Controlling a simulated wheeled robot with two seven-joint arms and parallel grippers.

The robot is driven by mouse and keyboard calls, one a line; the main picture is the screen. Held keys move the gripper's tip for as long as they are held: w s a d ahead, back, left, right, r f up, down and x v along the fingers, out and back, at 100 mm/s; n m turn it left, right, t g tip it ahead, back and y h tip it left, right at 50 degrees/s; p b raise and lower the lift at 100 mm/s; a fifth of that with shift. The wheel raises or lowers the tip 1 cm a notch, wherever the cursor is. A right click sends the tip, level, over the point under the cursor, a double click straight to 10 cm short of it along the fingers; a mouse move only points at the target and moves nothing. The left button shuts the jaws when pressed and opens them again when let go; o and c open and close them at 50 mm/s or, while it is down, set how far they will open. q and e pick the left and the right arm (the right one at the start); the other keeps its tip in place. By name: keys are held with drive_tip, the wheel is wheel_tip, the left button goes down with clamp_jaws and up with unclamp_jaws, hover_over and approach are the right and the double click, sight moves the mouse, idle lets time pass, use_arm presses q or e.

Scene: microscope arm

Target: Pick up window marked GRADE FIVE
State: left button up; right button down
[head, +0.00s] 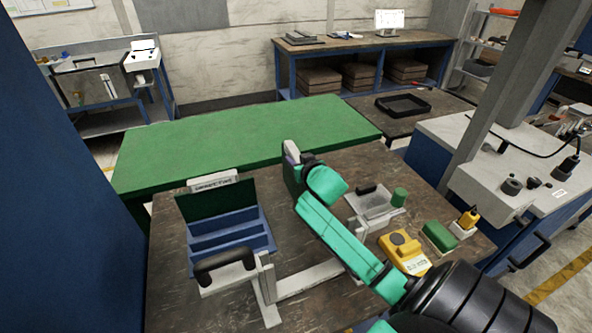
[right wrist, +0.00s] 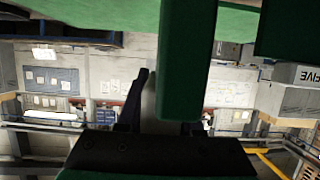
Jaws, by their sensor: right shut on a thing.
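A blue slotted rack (head: 232,240) stands at the left of the brown table, with a dark green panel (head: 218,203) upright at its back. A pale label block (head: 213,183) behind the panel bears small, unclear lettering. In the right wrist view a grey block (right wrist: 298,78) at the right edge reads FIVE, turned over. My right gripper (head: 291,163) is right of the rack, apart from it, and mostly hidden by its own wrist. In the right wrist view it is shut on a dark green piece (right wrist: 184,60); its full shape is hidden. My left gripper is out of view.
A grey stand with a black handle (head: 225,264) is in front of the rack. A green table (head: 250,140) is behind, mostly bare.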

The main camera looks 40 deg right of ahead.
drive_tip(key=f, duration=0.4)
drive_tip(key=shift+s+a+f, duration=0.1)
drive_tip(key=shift+s, duration=0.1)
drive_tip(key=c, duration=0.6)
unclamp_jaws()
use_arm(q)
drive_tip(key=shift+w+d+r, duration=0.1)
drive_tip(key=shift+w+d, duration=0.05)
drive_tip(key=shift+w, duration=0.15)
use_arm(e)
drive_tip(key=shift+o, duration=0.2)
drive_tip(key=shift+s+a, duration=0.1)
drive_tip(key=shift+s, duration=0.05)
